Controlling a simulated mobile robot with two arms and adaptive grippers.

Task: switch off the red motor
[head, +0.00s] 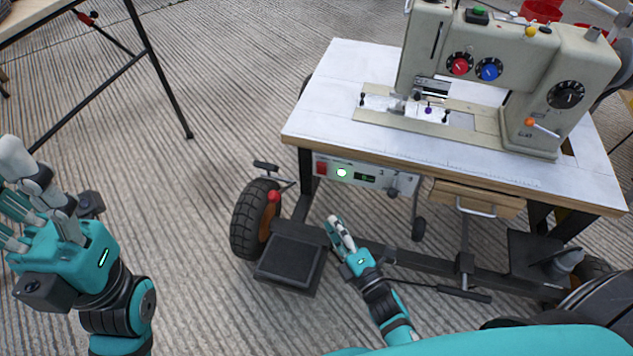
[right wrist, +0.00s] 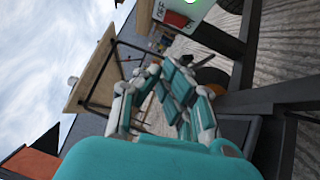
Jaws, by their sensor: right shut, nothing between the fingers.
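A white control box (head: 365,175) hangs under the front edge of the sewing table. It has a red switch (head: 321,168) at its left end, a lit green lamp (head: 342,173) and a small dark display (head: 364,177). The red switch also shows at the top of the right wrist view (right wrist: 176,19). My right gripper (head: 337,226) is shut and empty, below the box and apart from it. My left gripper (head: 22,205) is at the far left, open and empty, well away from the table. No part labelled as the red motor can be made out.
A beige sewing machine (head: 535,90) stands on the white tabletop (head: 340,90). Below are a black foot pedal (head: 290,262), a wheel (head: 255,220) and dark frame bars. A wooden drawer (head: 478,200) is right of the box. Another table (head: 40,12) stands at upper left.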

